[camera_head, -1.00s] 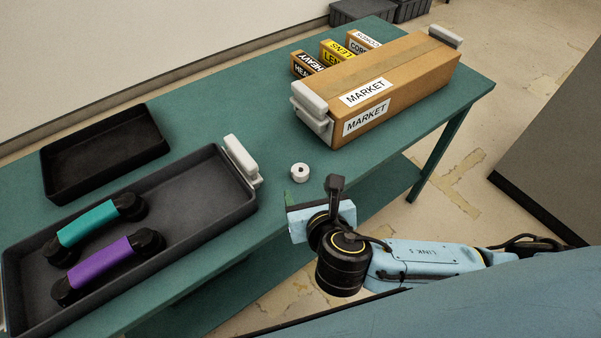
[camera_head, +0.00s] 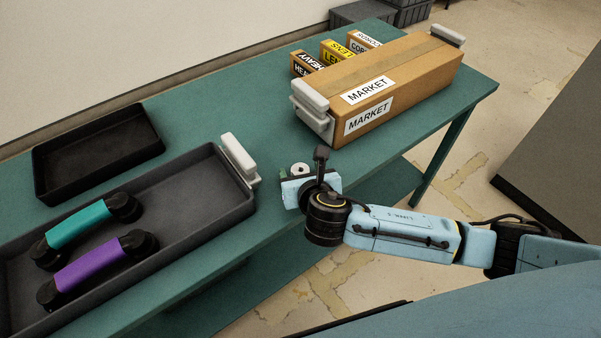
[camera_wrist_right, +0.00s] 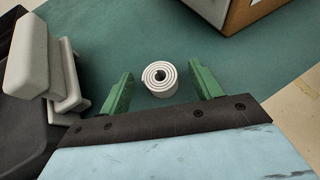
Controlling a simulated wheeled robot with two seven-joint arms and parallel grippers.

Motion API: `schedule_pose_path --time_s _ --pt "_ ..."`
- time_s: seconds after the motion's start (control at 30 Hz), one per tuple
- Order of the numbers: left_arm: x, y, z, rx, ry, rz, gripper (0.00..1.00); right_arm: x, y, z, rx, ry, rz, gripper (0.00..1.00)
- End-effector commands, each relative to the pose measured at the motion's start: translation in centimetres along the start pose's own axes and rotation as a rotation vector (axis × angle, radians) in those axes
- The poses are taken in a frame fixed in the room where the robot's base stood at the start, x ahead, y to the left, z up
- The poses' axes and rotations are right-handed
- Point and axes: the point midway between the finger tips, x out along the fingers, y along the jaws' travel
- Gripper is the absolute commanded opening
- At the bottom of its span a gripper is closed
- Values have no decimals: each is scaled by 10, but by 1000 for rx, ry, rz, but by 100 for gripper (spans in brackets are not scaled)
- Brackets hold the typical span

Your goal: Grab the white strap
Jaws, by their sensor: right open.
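The white strap (camera_wrist_right: 161,80) is a small rolled coil with a dark centre, lying on the green table. In the head view the strap (camera_head: 300,169) shows just beyond my right gripper (camera_head: 292,177), partly hidden by it. In the right wrist view my right gripper (camera_wrist_right: 160,88) is open, with its green fingers on either side of the near part of the coil and a gap on both sides. I cannot tell how high the fingers are above the table. My left gripper is not in view.
A dark tray (camera_head: 190,228) with a light grey handle (camera_head: 240,160) is left of the strap. It holds teal and purple handsets. An empty black tray (camera_head: 98,150) lies behind. The MARKET carton (camera_head: 400,82) stands to the right. The green table (camera_head: 215,112) is bare between them.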

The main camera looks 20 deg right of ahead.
Motion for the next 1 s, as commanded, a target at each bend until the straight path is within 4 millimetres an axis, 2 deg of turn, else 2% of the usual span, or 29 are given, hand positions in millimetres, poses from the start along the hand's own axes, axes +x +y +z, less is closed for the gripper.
schedule_pose_path --time_s 0.07,0.4,0.43,0.77,1.0 --pt "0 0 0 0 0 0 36 0 0 0 0 0 0 63" --pt "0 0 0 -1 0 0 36 -1 0 0 0 1 0 18" --pt "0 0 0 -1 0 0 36 -1 0 0 0 1 0 16" --pt "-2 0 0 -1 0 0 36 -2 0 4 1 0 0 16" --pt "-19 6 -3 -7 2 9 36 -23 0 42 3 -2 1 16"
